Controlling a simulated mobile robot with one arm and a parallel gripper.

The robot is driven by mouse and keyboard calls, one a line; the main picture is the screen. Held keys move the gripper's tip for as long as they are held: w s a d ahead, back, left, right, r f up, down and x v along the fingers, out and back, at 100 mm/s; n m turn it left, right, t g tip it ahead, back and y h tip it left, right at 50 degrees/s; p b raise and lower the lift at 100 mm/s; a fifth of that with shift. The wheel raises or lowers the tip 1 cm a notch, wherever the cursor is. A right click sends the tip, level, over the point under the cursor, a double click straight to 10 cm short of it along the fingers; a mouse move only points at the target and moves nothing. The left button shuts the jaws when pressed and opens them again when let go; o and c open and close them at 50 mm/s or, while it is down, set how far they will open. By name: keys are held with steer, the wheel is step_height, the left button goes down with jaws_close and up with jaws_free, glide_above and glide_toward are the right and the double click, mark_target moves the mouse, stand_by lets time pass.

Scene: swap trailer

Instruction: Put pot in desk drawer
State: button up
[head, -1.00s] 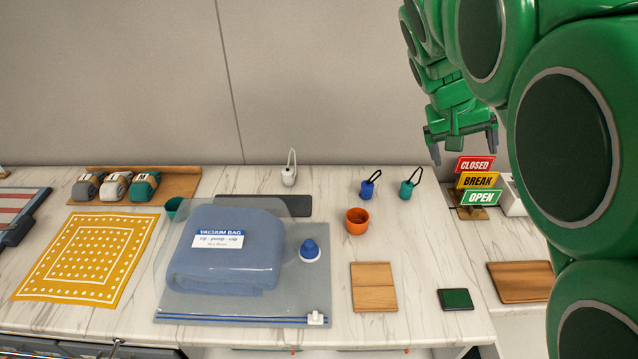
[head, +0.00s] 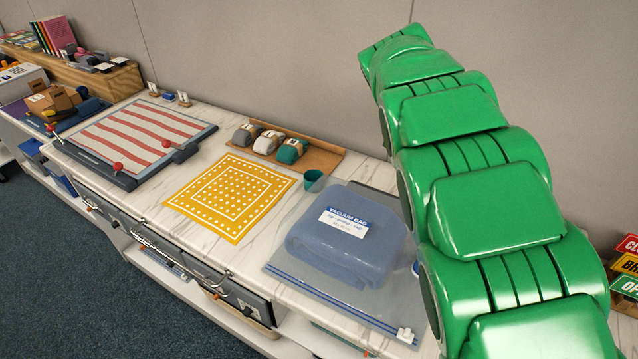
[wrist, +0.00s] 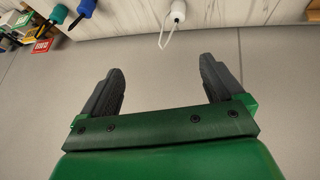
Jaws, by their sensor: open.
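A small teal pot (head: 314,181) stands on the counter between the yellow dotted cloth and the vacuum bag. The orange pot of the earlier head frame does not show now; my arm covers part of the counter. Grey drawer fronts (head: 245,298) with bar handles run under the counter's front edge; I see no drawer clearly pulled out. In the wrist view my gripper (wrist: 162,66) is open, with nothing between its fingers. It is above the counter's back, facing the wall. In the head view my gripper is hidden.
The vacuum bag (head: 345,240), yellow cloth (head: 232,196), striped board (head: 140,135) and wooden tray (head: 322,158) take up the counter. A white loop-topped item (wrist: 178,10) and a blue one (wrist: 87,7) show in the wrist view. Carpet (head: 65,290) in front is clear.

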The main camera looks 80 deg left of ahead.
steer(key=s+a+f+g+y, duration=0.1)
steer(key=s+a+f, duration=0.2)
steer(key=s+a, duration=0.35)
steer(key=s+a+f+y, duration=0.1)
steer(key=s+a+f, duration=0.25)
steer(key=s, duration=0.65)
steer(key=s+a+f+g+y, duration=0.1)
steer(key=s+a+f, duration=0.2)
steer(key=s+a, duration=0.45)
glide_toward(314, 179)
steer(key=shift+d+n, duration=0.3)
steer(key=shift+d, duration=0.45)
steer(key=shift+w+a+f, duration=0.15)
steer(key=shift+a, duration=0.05)
steer(key=shift+x, duration=3.3)
steer(key=shift+d, duration=0.1)
steer(key=c, duration=1.1)
steer(key=shift+c, duration=0.2)
